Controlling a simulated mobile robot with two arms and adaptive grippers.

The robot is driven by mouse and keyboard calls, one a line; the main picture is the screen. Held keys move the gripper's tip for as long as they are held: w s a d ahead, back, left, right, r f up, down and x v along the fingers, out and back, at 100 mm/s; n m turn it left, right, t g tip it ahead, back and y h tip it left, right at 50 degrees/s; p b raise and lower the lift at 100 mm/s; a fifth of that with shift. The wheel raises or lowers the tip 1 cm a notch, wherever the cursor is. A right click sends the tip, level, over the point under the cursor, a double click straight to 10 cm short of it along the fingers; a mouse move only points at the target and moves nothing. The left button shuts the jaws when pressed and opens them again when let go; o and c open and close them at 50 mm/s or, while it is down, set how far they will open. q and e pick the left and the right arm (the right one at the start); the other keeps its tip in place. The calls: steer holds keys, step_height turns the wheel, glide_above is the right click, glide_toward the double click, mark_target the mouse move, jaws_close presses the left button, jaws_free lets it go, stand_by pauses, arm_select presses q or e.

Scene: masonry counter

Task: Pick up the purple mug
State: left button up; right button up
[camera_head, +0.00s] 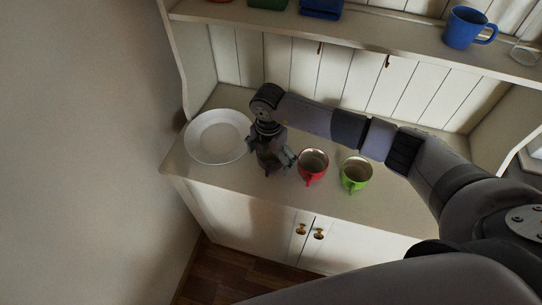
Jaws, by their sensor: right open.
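No purple mug shows in the head view. My right gripper (271,165) points down at the counter, between a white plate on its left and a red mug (313,163) close on its right. Its fingers are open, and I cannot tell whether anything is hidden behind or beneath them. A green mug (356,174) stands upright to the right of the red mug. A blue mug (466,28) stands on the upper shelf at the right. My left gripper is out of the picture.
The white plate (219,137) lies at the left end of the counter (233,173). A clear glass item (526,52) and dark blue and green items stand on the shelf (400,45) above. A bare wall (85,150) is on the left. The counter's front strip is clear.

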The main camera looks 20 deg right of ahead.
steer(key=shift+c, duration=0.5)
steer(key=c, duration=1.3)
steer(key=shift+w+r, duration=0.1)
